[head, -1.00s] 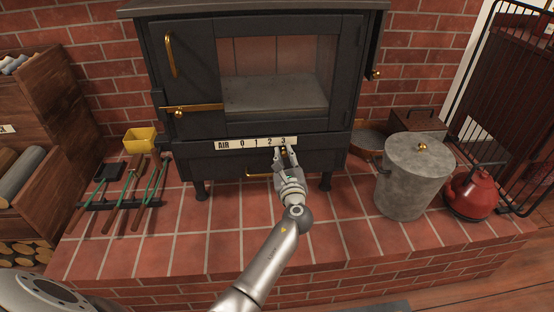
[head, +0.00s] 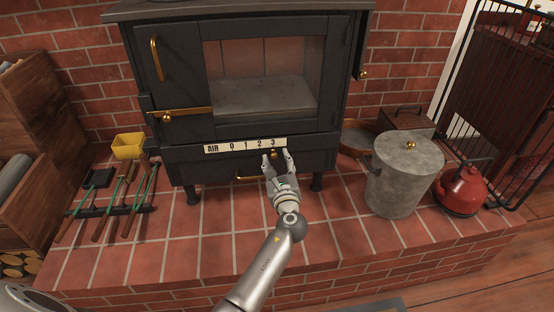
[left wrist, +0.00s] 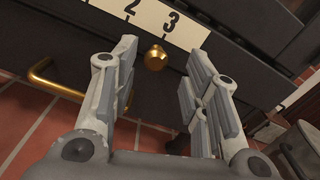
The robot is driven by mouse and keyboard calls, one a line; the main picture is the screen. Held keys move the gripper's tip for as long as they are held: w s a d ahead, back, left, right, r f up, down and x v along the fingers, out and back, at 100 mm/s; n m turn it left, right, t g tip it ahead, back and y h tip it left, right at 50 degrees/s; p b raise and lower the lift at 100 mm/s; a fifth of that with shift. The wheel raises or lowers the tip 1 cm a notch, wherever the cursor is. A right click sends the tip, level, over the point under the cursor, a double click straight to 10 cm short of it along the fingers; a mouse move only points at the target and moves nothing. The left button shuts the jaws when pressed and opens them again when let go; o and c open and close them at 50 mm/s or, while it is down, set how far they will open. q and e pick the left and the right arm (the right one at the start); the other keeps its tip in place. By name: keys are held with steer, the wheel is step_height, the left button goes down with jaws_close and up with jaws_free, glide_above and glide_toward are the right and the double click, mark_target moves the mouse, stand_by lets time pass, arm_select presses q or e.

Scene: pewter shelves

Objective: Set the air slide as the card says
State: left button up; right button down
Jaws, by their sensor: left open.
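The black stove (head: 180,135) carries a white AIR scale strip (head: 220,149) marked 0, 1, 2, 3 below its glass door. In the left wrist view the brass slide knob (left wrist: 155,58) sits just below the 3 on the strip (left wrist: 190,35). My left gripper (head: 277,157) is open in front of the knob. In the left wrist view its fingers (left wrist: 158,68) stand on either side of the knob, with gaps between, and hold nothing. I cannot make out a card in these views. My right gripper is not in view.
A brass handle (head: 247,178) is under the strip, left of my gripper. On the brick hearth (head: 190,245) stand fire tools (head: 120,200) and a yellow box (head: 128,146) at left, and a grey lidded bucket (head: 400,180) and red kettle (head: 463,190) at right.

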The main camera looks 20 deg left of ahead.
arm_select(q)
steer(key=v, duration=1)
steer(key=shift+s+d, duration=0.1)
